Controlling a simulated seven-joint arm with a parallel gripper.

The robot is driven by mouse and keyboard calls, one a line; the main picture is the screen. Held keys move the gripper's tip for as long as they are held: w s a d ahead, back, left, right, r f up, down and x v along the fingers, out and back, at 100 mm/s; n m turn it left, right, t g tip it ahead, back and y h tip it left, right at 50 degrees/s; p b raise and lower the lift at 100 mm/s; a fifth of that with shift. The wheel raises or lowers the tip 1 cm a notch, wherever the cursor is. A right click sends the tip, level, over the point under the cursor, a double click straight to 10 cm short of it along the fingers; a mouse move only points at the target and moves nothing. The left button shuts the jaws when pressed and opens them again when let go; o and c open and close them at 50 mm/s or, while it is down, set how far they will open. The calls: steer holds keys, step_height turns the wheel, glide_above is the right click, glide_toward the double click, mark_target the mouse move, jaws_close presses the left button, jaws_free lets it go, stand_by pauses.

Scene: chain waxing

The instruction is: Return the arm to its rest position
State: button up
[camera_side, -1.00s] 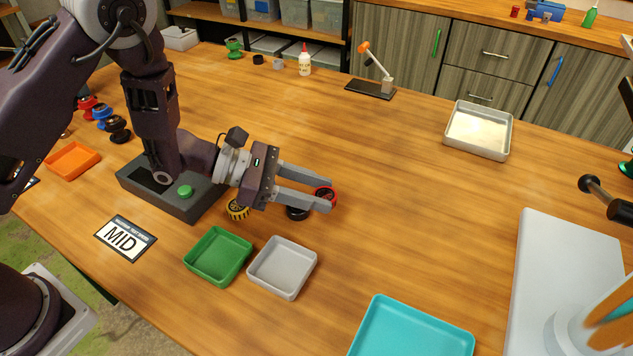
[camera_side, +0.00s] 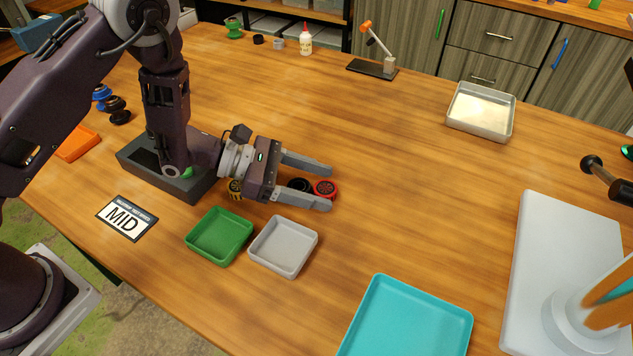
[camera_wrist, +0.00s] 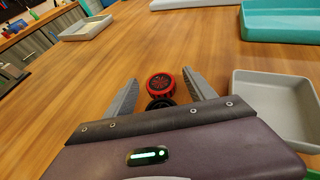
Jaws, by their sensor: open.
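My gripper (camera_side: 330,189) is low over the wooden table, fingers apart and pointing right in the side view. A red round piece with a dark face (camera_side: 325,189) shows between its fingertips, and a black round piece (camera_side: 300,185) shows between the fingers closer to the palm. In the wrist view the red piece (camera_wrist: 160,85) is between the fingertips, with the black piece (camera_wrist: 160,104) partly hidden behind the gripper's front edge. I cannot tell whether a finger touches either piece. A yellow round piece (camera_side: 235,188) is partly hidden behind the gripper's wrist.
A green tray (camera_side: 220,236) and a grey tray (camera_side: 283,246) lie in front of my gripper. A dark box (camera_side: 150,172) sits under the arm beside a MID card (camera_side: 126,218). A turquoise tray (camera_side: 405,318) and white board (camera_side: 572,250) are at right. The middle table is clear.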

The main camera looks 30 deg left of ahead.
steer(key=shift+a, duration=0.1)
steer(key=v, duration=0.7)
steer(key=shift+r, duration=0.1)
steer(key=s+d+r+m+g+h, duration=0.1)
steer(key=s+d+r+m+g, duration=0.15)
steer(key=r, duration=0.35)
steer(key=s+d+r+m+g+h, duration=0.1)
steer(key=s+d+r+m+g, duration=0.1)
steer(key=s+r+m, duration=0.3)
steer(key=s+a+r+m+g+y, duration=0.1)
steer(key=s+r+m+g+y, duration=0.15)
steer(key=s+m, duration=0.2)
steer(key=s+r+m+g+y, duration=0.1)
steer(key=s+r+m, duration=0.25)
steer(key=s, duration=0.25)
steer(key=s+a+m+t+y, duration=0.2)
steer(key=a+m+t+y, duration=0.1)
steer(key=a, duration=0.5)
steer(key=s+a+r+m+t+y, duration=0.1)
steer(key=s+a+m+t+y, duration=0.2)
steer(key=a+y, duration=0.4)
steer(key=shift+s+a+m+t+y, duration=0.25)
steer(key=shift+a+m+t+y, duration=0.1)
steer(key=shift+a+m+t, duration=0.5)
